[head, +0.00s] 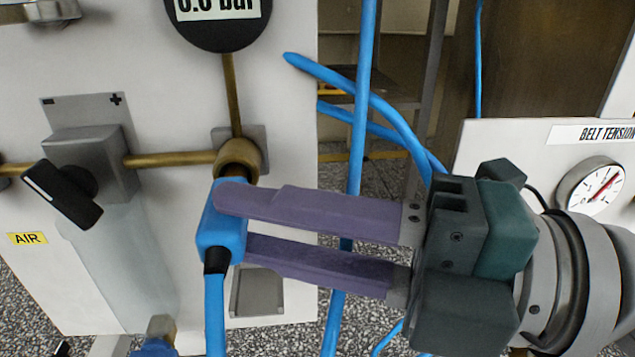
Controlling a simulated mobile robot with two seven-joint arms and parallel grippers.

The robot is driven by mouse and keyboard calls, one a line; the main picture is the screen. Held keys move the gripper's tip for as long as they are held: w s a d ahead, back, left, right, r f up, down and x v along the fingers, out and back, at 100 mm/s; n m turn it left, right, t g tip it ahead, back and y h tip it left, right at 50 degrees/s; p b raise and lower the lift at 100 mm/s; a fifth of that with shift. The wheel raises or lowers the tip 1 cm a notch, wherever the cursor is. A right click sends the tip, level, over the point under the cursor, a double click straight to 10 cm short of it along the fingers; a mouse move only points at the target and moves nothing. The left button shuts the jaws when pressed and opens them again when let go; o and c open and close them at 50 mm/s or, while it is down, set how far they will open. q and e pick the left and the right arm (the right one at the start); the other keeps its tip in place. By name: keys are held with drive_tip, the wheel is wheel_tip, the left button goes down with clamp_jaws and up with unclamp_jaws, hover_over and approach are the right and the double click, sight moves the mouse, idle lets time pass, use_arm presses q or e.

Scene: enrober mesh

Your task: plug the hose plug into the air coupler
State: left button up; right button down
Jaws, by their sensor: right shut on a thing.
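The hose plug (209,235) is a blue block with a black collar and a blue hose hanging from its lower end. The air coupler (238,158) is a brass fitting on the white panel, at the end of a brass pipe. The plug's upper end is right below the coupler's mouth in the picture; I cannot tell whether it is inside or just in front. My right gripper (232,222) reaches in from the right, its two purple fingers shut on the plug and hiding part of it. My left gripper is not in view.
A grey valve (92,165) with a black handle sits left of the coupler. A round gauge (218,22) marked bar is above it. Blue hoses (362,120) run behind my right gripper. A belt tension panel with a dial (592,187) stands at right, close to my right wrist.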

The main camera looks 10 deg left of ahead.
drive_tip(key=shift+w+a, duration=0.15)
drive_tip(key=shift+w, duration=0.4)
drive_tip(key=shift+w, duration=0.1)
drive_tip(key=c, duration=1)
unclamp_jaws()
drive_tip(key=shift+o, duration=1.4)
drive_tip(key=shift+w+a, duration=0.1)
drive_tip(key=shift+w, duration=0.1)
drive_tip(key=shift+o, duration=0.7)
drive_tip(key=shift+s, duration=0.15)
